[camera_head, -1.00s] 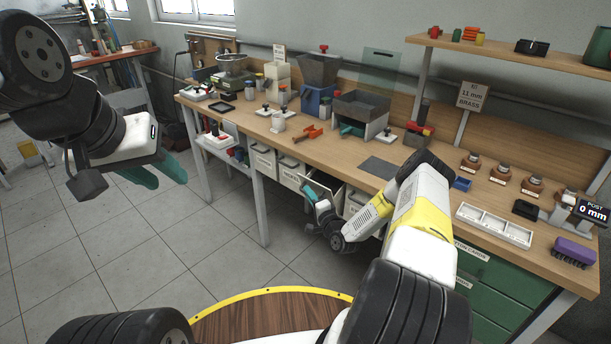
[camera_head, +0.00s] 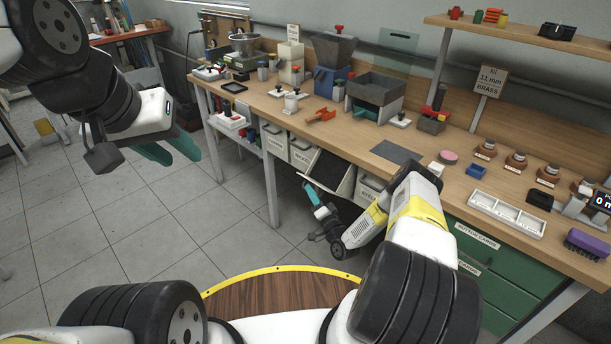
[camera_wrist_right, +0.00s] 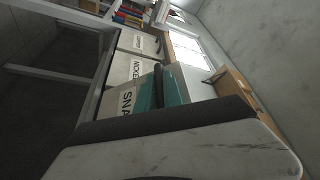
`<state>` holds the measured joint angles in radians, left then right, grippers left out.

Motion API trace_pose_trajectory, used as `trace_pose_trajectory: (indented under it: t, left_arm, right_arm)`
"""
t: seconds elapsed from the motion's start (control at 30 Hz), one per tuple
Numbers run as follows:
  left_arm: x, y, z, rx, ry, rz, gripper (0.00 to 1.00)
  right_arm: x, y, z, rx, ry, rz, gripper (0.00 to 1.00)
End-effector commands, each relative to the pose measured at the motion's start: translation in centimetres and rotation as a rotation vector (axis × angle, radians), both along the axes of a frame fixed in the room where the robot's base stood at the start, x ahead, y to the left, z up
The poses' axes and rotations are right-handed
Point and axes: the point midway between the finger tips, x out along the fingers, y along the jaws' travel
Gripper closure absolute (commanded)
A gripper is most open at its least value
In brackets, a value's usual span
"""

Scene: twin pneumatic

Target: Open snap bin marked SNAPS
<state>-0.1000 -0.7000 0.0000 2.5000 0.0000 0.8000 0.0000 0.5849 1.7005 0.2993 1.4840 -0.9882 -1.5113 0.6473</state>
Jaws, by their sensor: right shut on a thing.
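The SNAPS bin (camera_head: 344,184) hangs under the bench, tipped outward with its dark inside showing in the head view. In the right wrist view its pale front (camera_wrist_right: 125,103) carries partly hidden lettering reading "SNA". My right gripper (camera_head: 312,193) is at the bin's front upper edge, its teal fingers shut on it. In the right wrist view these fingers (camera_wrist_right: 163,92) lie against the bin, and the exact contact is hidden. My left gripper (camera_head: 170,150) hangs in the air at the left, empty, its teal fingers apart.
A NICKEL bin (camera_head: 301,151) and another labelled bin (camera_head: 274,139) sit left of the SNAPS bin, and one more bin (camera_head: 369,190) sits right. Green drawers (camera_head: 490,275) stand further right. The bench top (camera_head: 460,190) holds hoppers and trays. The floor in front is open.

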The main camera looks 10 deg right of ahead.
Motion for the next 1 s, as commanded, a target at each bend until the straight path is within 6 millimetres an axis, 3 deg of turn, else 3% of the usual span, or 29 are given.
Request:
trace_pose_trajectory:
  t: [0.2,0.23,0.33,0.67,1.0]
  left_arm:
    - [0.0,0.0,0.0,0.000,0.000,0.000,0.64]
    - [0.0,0.0,0.0,0.000,0.000,0.000,0.64]
    - [0.0,0.0,0.0,0.000,0.000,0.000,0.64]
    - [0.0,0.0,0.0,0.000,0.000,0.000,0.64]
    - [0.0,0.0,0.0,0.000,0.000,0.000,0.64]
  right_arm:
    - [-0.1,0.0,-0.1,0.000,0.003,0.001,1.00]
    - [0.0,0.0,-0.1,0.000,0.003,0.001,0.85]
    - [0.0,0.0,-0.1,0.000,0.002,0.000,0.68]
    - [-0.2,-0.1,-0.1,0.002,0.001,0.000,0.68]
    - [-4.8,-1.7,-1.2,0.002,0.005,-0.001,0.68]
